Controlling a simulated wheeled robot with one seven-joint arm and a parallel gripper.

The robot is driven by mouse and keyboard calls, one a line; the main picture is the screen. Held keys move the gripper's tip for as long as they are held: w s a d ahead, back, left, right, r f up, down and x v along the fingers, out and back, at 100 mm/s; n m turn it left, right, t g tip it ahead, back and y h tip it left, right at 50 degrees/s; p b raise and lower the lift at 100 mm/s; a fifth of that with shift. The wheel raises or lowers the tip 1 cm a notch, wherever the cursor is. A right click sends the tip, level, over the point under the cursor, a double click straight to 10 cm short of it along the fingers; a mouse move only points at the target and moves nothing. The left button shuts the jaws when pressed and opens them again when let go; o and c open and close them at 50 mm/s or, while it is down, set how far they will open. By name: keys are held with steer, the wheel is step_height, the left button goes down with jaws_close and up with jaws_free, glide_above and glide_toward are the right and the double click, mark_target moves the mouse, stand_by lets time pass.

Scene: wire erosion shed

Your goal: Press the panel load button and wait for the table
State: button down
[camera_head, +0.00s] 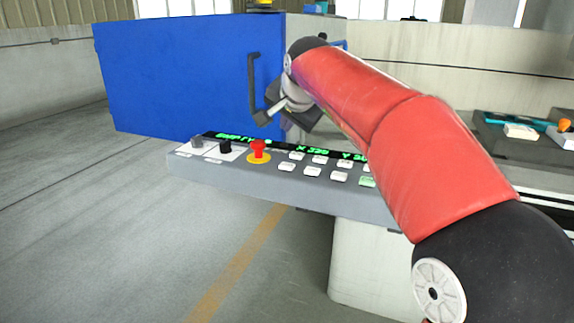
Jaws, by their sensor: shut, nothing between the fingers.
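A grey control panel (225,180) runs across the middle, with several white buttons (312,170) in rows. A pale green button (367,182) sits at their right end, beside my arm. I cannot read which one is the load button. A dark display strip (285,147) shows green text, seemingly "EMPTY" at left, then "X 320" and a cut-off "Y" value. My gripper (272,112) is shut and empty, above and behind the panel, close to the blue door's handle. I cannot tell whether it touches the handle. My arm hides the panel's right part. The table is not clearly visible.
The blue door (185,75) with a dark handle (254,85) stands behind the panel. A red mushroom button (258,149) on yellow, a black knob (225,146) and a grey knob (196,142) are at the panel's left. A dark tray (490,135) is at right. Left floor is clear.

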mark_target(288, 167)
step_height(288, 167, down, 7)
steer(key=b, duration=0.5)
steer(key=shift+r, duration=0.15)
stand_by(1.7)
steer(key=shift+f+b, duration=0.35)
steer(key=shift+f, duration=0.05)
